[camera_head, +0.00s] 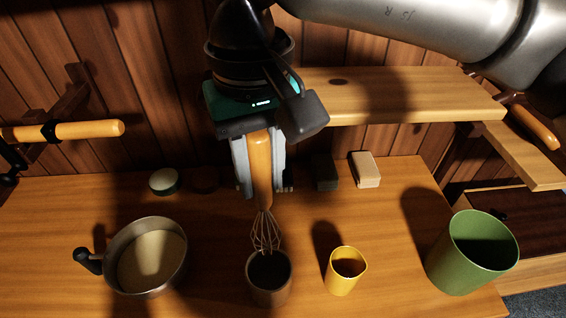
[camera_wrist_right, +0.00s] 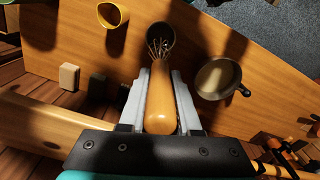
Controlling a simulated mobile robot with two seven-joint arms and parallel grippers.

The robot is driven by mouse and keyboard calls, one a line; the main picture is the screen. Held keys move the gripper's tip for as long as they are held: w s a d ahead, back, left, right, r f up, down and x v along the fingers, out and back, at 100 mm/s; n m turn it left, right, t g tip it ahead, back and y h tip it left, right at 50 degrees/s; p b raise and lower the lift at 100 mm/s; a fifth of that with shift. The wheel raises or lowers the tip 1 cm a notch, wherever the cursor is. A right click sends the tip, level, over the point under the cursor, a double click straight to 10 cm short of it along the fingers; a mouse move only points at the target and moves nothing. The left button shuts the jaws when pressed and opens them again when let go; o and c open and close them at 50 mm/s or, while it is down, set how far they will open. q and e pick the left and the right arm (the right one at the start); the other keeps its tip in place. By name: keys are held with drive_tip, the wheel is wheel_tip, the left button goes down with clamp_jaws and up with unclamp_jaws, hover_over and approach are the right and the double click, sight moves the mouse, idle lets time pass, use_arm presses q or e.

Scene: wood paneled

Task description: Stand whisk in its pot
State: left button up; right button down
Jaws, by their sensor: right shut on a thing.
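The whisk (camera_head: 262,172) has an orange wooden handle and a wire head. My right gripper (camera_head: 262,190) is shut on the handle and holds the whisk upright, head down. The wire head is just above the mouth of a dark brown pot (camera_head: 268,284) and appears to overlap its opening; I cannot tell how far in the tips reach. The right wrist view shows the whisk handle (camera_wrist_right: 162,102) between the fingers (camera_wrist_right: 158,95), with the wires over the dark pot (camera_wrist_right: 161,38). My left gripper is not in view.
A saucepan (camera_head: 117,262) stands left of the pot. A yellow cup (camera_head: 343,280) and a green bin (camera_head: 470,258) stand to the right. A tan block (camera_head: 366,170), a dark block (camera_head: 326,173) and a small round tin (camera_head: 164,182) are behind. A wooden shelf (camera_head: 410,98) runs above the table.

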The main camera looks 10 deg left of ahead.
sight(263, 216)
drive_tip(key=shift+s+a+f+b, duration=0.1)
drive_tip(key=shift+s+f+b, duration=0.1)
drive_tip(key=shift+f+b, duration=1.55)
drive_tip(key=shift+f, duration=1.35)
wheel_tip(263, 216, down, 2)
drive_tip(key=shift+w+b, duration=0.1)
drive_tip(key=shift+b, duration=1)
use_arm(q)
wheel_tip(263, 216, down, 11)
drive_tip(key=b, duration=0.5)
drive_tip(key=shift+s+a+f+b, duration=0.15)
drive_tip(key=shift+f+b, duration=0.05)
drive_tip(key=shift+b, duration=0.15)
use_arm(e)
wheel_tip(263, 216, down, 6)
drive_tip(key=shift+r, duration=0.2)
drive_tip(key=c, duration=0.5)
unclamp_jaws()
use_arm(q)
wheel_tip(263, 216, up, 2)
drive_tip(key=shift+p, duration=1)
use_arm(e)
wheel_tip(263, 216, up, 15)
drive_tip(key=shift+r, duration=0.2)
